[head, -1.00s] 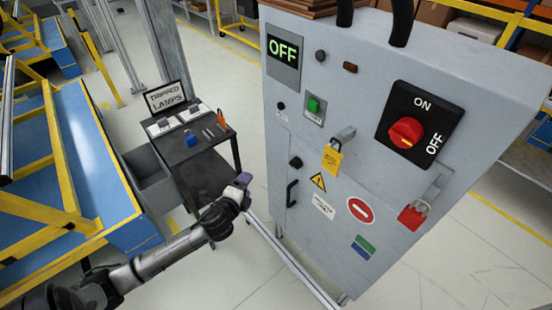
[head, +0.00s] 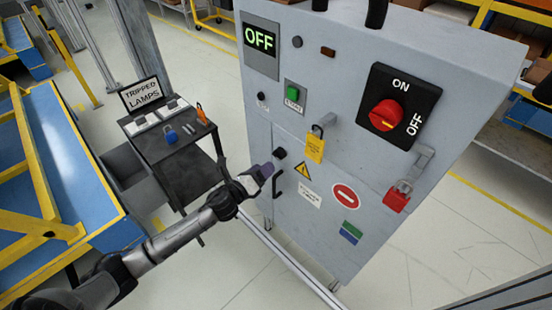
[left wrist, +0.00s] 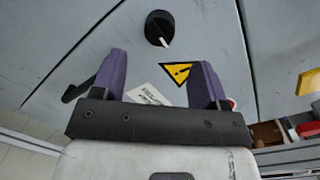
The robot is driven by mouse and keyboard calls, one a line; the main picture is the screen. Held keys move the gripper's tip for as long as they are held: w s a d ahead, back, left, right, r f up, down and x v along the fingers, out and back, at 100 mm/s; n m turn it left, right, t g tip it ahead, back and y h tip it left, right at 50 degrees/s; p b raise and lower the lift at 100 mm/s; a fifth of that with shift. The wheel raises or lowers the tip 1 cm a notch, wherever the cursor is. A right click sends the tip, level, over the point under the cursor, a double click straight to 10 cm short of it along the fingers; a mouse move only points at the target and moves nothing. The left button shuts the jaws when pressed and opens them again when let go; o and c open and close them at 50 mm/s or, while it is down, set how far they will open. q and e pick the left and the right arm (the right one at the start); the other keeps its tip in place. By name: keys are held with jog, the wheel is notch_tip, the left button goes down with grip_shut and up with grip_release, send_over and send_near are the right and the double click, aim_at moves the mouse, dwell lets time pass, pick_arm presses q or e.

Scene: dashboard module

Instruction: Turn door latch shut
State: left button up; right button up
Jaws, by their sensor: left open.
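The door latch is a round black knob (head: 280,154) on the grey cabinet's small lower door, above the black door handle (head: 278,184). In the left wrist view the latch knob (left wrist: 158,28) has a white pointer mark on its lower edge, slanting down-right. My left gripper (head: 266,171) is just left of and below the latch in the head view. In the left wrist view its two purple fingers (left wrist: 160,62) are spread apart with nothing between them, and the latch is beyond their tips, apart from them. My right gripper is not in view.
A dark cart (head: 185,150) stands left, behind my left arm.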

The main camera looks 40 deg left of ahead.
aim_at(277, 156)
pick_arm(q)
jog(key=shift+w+b, duration=0.5)
jog(key=shift+w, duration=2.95)
jog(key=shift+c, duration=0.2)
